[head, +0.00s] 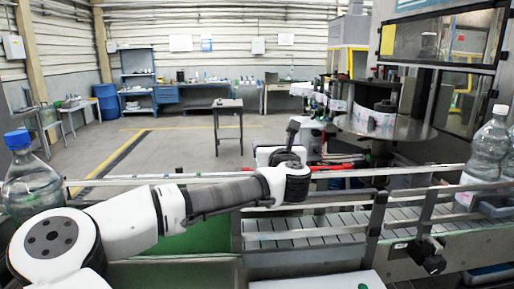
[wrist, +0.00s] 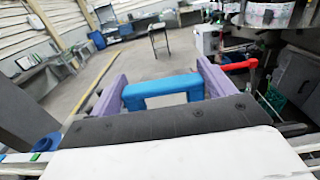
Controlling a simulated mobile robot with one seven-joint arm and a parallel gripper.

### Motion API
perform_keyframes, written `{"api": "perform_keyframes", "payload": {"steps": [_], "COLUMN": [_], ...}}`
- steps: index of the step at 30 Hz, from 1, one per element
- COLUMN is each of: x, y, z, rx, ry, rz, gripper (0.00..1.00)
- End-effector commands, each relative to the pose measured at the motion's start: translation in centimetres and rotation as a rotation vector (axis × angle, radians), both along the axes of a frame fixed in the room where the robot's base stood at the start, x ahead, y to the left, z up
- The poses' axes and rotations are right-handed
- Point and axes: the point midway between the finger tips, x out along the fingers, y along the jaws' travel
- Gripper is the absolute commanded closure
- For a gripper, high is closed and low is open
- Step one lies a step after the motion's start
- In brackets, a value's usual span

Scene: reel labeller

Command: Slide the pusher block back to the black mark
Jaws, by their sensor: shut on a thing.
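My gripper (wrist: 162,76) shows in the wrist view as two purple fingers, one on each side of a blue, arch-shaped handle (wrist: 160,89). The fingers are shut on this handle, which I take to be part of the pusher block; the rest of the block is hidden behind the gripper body. In the head view my arm reaches right to the conveyor's far rail, and its wrist hides the fingers and the block. I cannot make out the black mark in either view.
A slatted conveyor (head: 315,231) with metal rails runs across the front. Clear bottles with a blue cap (head: 17,139) and a white cap (head: 500,109) stand at left and right. A red lever (wrist: 240,64) is right of my gripper. A small table (head: 228,104) stands behind on open floor.

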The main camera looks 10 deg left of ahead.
Motion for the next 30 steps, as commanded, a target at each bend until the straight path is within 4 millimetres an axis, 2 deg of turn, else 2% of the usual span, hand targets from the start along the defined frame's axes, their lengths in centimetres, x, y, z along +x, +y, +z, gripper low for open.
{"api": "perform_keyframes", "payload": {"steps": [4, 14, 15, 19, 26, 30], "x": [0.2, 0.3, 0.2, 0.2, 0.2, -0.8], "y": [-0.7, -0.9, -0.9, -0.9, -0.8, -1.1], "z": [0.2, 0.3, 0.3, 0.3, 0.1, -0.1], "rx": [0.001, 0.001, 0.0, 0.001, 0.0, 0.0], "ry": [-0.004, -0.005, -0.005, -0.005, -0.002, -0.002], "rz": [-0.001, -0.003, -0.003, -0.003, 0.0, -0.002], "gripper": [0.59, 0.59, 0.17, 0.0, 0.0, 0.0]}}
